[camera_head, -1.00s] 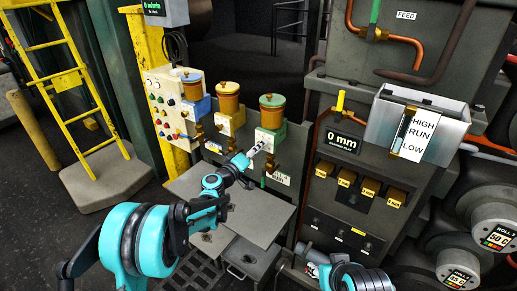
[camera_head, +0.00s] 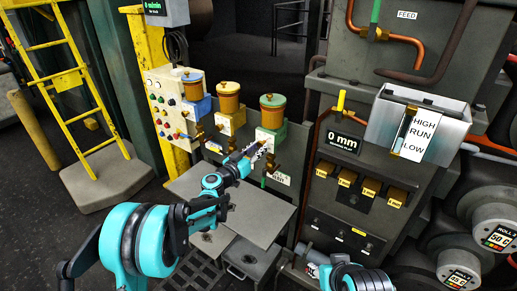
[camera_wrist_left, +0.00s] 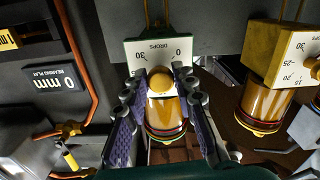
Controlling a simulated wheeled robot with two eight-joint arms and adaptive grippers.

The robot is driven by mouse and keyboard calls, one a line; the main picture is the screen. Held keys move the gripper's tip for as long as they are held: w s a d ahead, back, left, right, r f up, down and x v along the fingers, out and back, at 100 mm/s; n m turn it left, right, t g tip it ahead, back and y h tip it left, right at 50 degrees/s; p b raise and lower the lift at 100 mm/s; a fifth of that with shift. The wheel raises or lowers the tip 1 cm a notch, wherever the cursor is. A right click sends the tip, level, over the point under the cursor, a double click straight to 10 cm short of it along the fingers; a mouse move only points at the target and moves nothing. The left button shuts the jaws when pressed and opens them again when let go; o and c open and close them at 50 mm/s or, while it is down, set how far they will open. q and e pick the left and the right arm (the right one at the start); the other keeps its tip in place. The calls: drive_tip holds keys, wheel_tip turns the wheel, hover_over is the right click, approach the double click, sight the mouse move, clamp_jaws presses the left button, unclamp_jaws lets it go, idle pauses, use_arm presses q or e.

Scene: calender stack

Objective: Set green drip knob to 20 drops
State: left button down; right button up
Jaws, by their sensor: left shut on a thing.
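The green drip unit (camera_head: 270,138) has an amber jar (camera_head: 272,112) on top and is the rightmost of three oilers in the head view. In the left wrist view its plate (camera_wrist_left: 195,48) appears upside down, with a DROPS label and the marks 30 and 0. My left gripper (camera_head: 257,150) reaches up to the unit's front. In the left wrist view its two purple-padded fingers (camera_wrist_left: 159,78) are shut on the round yellow-orange knob (camera_wrist_left: 160,82). The fingers and knob hide the middle of the scale, so I cannot read the setting.
A yellow oiler (camera_head: 230,120) and a blue oiler (camera_head: 195,100) stand to the left. A grey plate (camera_head: 240,205) lies below my left arm. A 0 mm display (camera_head: 345,144) and several brass blocks are to the right. My right arm shows at the bottom.

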use_arm(q)
drive_tip(key=shift+m, duration=0.6)
drive_tip(key=c, duration=1.2)
unclamp_jaws()
drive_tip(key=shift+s, duration=0.1)
drive_tip(key=v, duration=1.2)
